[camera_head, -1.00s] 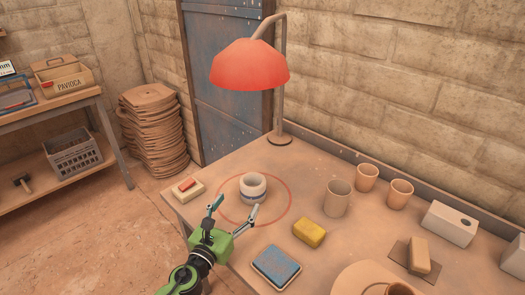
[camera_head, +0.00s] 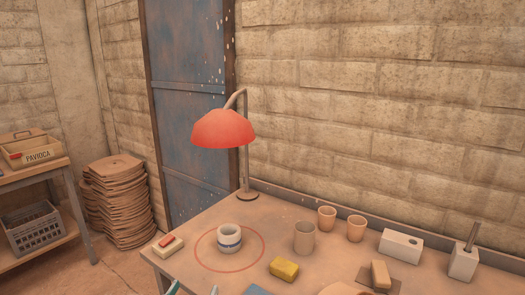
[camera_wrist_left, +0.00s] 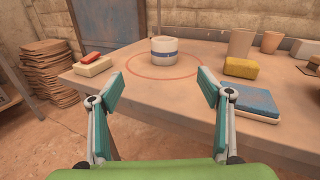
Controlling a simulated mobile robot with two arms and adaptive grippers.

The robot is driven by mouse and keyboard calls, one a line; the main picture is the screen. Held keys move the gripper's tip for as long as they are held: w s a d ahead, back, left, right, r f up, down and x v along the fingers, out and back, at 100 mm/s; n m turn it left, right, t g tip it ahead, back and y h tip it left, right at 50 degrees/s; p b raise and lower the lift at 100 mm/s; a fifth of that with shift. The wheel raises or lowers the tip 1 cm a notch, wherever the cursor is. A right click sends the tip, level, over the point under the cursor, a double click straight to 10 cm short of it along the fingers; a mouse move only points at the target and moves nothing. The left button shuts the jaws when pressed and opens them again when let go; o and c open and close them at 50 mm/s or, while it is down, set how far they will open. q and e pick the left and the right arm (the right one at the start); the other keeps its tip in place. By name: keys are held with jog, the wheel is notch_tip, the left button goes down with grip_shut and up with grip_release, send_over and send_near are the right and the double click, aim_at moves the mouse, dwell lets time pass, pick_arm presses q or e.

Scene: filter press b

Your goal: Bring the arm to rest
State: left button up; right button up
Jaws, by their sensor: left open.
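My left gripper (camera_wrist_left: 157,92) is open and empty in the left wrist view, its two teal-padded fingers spread in front of the table's near edge. In the head view only its fingertips (camera_head: 193,289) show at the bottom edge. A white cup with a blue band (camera_head: 229,238) stands upright inside a red circle on the table (camera_head: 205,215). The cup also shows in the left wrist view (camera_wrist_left: 164,50), beyond the fingers and apart from them. My right gripper is in neither view.
A red lamp (camera_head: 223,129) stands at the table's back. A white block with a red piece (camera_head: 168,246), a yellow sponge (camera_head: 284,268), a blue pad (camera_wrist_left: 256,101) and several beige cups (camera_head: 305,238) are on the table. A shelf (camera_head: 40,170) and stacked brown sheets (camera_head: 118,200) stand left.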

pick_arm(q)
jog(key=s+a+f+n+g+y, duration=0.4)
jog(key=s+n, duration=0.3)
jog(key=n, duration=0.5)
jog(key=s+a+f+n+g+y, duration=0.3)
jog(key=s+a+n, duration=0.3)
jog(key=n, duration=0.7)
jog(key=s+d+f+n+g+h, duration=0.2)
jog(key=s+d+n+g, duration=0.25)
jog(key=s, duration=0.55)
jog(key=s+d+f+n+g+h, duration=0.2)
jog(key=s+d+f+n+g, duration=0.3)
jog(key=s, duration=0.6)
notch_tip(320, 180, down, 24)
jog(key=s+a, duration=0.1)
jog(key=s, duration=0.1)
jog(key=s+a+f+p, duration=0.1)
jog(key=s+a+f, duration=0.2)
jog(key=s+f, duration=1.2)
jog(key=shift+s+a, duration=0.2)
jog(key=shift+s, duration=0.7)
